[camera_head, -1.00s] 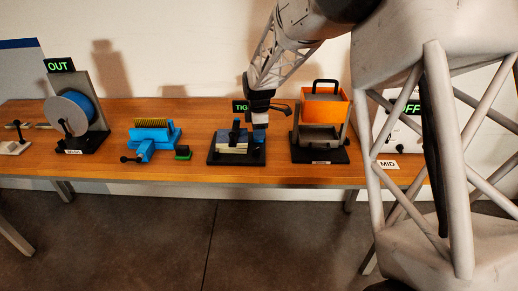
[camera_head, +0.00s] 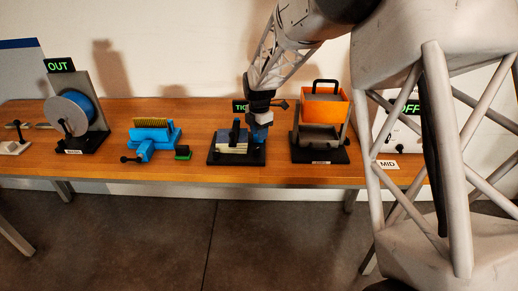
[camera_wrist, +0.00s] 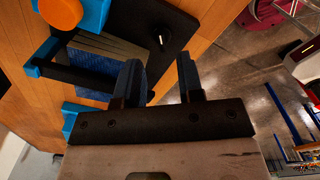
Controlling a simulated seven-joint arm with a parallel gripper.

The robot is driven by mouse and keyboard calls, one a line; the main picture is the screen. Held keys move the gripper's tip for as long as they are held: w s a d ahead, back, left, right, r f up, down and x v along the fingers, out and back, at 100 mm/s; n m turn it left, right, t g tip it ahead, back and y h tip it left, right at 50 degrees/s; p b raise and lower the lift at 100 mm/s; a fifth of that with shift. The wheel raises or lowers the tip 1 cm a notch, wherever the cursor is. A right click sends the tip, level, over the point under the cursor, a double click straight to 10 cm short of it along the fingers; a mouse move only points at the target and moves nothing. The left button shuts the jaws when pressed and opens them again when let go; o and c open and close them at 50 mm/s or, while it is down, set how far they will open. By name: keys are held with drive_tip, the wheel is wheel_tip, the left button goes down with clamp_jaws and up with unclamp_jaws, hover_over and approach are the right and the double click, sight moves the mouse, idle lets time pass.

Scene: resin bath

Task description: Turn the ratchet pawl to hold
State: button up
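The device behind which a green "TIG..." sign (camera_head: 239,106) partly shows has a black base (camera_head: 222,159), a pale-and-blue layered block (camera_head: 232,147) and a dark upright post. In the wrist view its base plate (camera_wrist: 185,28) carries a small dark knob (camera_wrist: 162,38) with a white mark. I cannot tell which part is the ratchet pawl. The layered block (camera_wrist: 98,70) and a dark bar (camera_wrist: 75,78) lie left of my fingers. My gripper (camera_head: 262,131) is over the right side of this device. In the wrist view my gripper (camera_wrist: 160,78) is open, with nothing between its fingers.
An orange bin (camera_head: 325,108) on a black stand is close on the right. A blue device with a yellow comb (camera_head: 150,123) and a reel (camera_head: 72,113) with an "OUT" sign stand left. A panel with an "OFF" sign (camera_head: 408,107) is far right.

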sight(259, 153)
drive_tip(key=shift+f, duration=3.8)
drive_tip(key=c, duration=0.5)
drive_tip(key=shift+c, duration=0.3)
drive_tip(key=shift+m, duration=0.3)
drive_tip(key=m, duration=0.3)
drive_tip(key=shift+s+d, duration=0.1)
drive_tip(key=shift+s, duration=0.1)
drive_tip(key=shift+s+m, duration=0.2)
drive_tip(key=shift+m, duration=1.7)
